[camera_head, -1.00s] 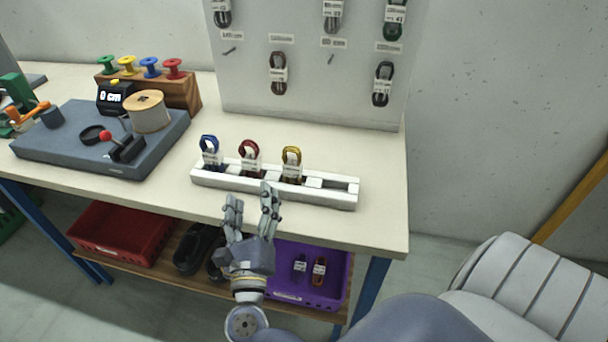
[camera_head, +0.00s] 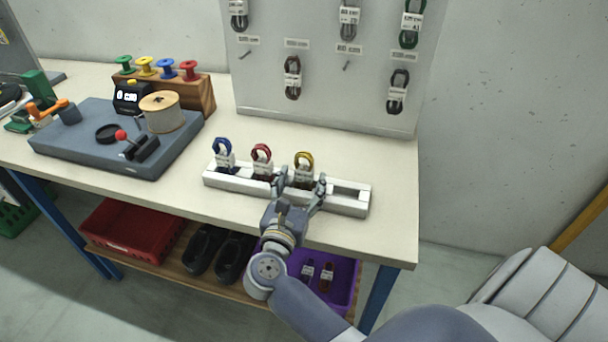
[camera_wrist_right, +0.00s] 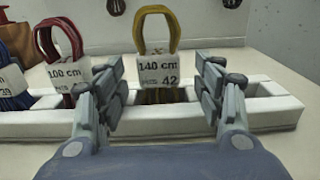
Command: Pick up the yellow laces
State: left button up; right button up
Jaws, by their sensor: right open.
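The yellow laces (camera_head: 304,160) stand upright as a looped bundle with a white label in the white slotted holder (camera_head: 340,202) on the table. In the right wrist view the yellow laces (camera_wrist_right: 154,35) show a label reading 140 cm and 42. My right gripper (camera_head: 300,187) is open, in front of the yellow laces. In the right wrist view its fingers (camera_wrist_right: 161,85) stand to either side of the label, with a gap on both sides. The lower end of the laces sits down in the holder's slot. My left gripper is not in view.
Red laces (camera_head: 262,155) and blue laces (camera_head: 222,150) stand in the same holder to the left. The holder's right end has an empty slot. A panel (camera_head: 330,100) with hanging laces rises behind. A grey board (camera_head: 80,145) with a spool (camera_head: 162,112) lies left.

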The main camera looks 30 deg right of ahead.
jog(key=x, duration=0.2)
jog(key=shift+w+d, duration=0.3)
jog(key=c, duration=1)
jog(key=shift+r+p, duration=0.1)
jog(key=shift+p, duration=0.2)
